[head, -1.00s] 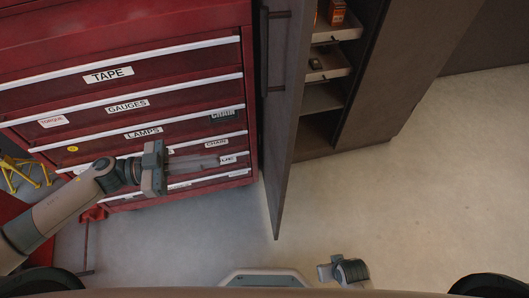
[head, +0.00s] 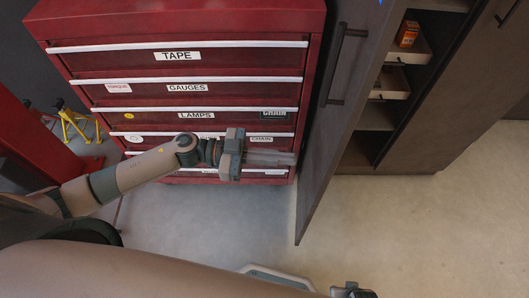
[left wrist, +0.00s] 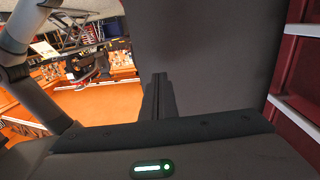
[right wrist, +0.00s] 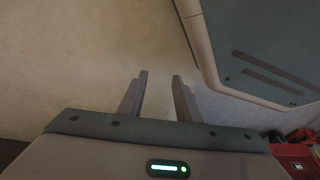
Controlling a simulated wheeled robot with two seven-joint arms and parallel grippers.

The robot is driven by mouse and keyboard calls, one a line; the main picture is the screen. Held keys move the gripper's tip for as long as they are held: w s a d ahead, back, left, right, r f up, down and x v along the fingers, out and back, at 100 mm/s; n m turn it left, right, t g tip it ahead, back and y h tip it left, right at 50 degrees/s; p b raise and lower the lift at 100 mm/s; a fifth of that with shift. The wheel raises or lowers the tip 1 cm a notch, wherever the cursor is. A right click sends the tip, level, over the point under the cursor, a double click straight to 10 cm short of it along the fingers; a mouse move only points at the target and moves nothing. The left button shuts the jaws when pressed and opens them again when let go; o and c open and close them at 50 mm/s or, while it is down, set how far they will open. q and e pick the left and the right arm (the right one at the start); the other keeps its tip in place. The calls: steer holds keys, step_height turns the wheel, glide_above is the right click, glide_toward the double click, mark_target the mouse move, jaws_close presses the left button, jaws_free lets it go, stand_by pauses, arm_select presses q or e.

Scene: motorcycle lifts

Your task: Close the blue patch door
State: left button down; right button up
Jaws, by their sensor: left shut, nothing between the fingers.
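The grey-brown cabinet door (head: 342,110) stands open in the head view, with a dark bar handle on its face. A bit of blue shows on it at the top edge of the picture; the rest of that patch is cut off. My left gripper (head: 292,159) is shut and empty, its fingertips close to the door's handle-side face; I cannot tell whether they touch. In the left wrist view, the shut fingers (left wrist: 159,78) point at a plain dark panel (left wrist: 218,60). My right gripper (right wrist: 160,78) is open and empty above bare floor in the right wrist view.
A red drawer chest (head: 180,85) with labelled drawers stands just left of the door. Behind the door, open cabinet shelves hold an orange box (head: 407,33) and a tray (head: 392,82). Yellow stands (head: 72,122) are at far left. Floor (head: 410,225) at right is clear.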

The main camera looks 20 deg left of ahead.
mark_target(323, 161)
arm_select(q)
steer(key=d, duration=0.3)
steer(key=w+d, duration=0.1)
steer(key=d, duration=0.1)
steer(key=shift+p, duration=0.35)
steer(key=shift+d, duration=0.55)
arm_select(e)
steer(key=shift+s+f, duration=0.2)
steer(key=shift+f, duration=0.5)
steer(key=shift+r, duration=0.1)
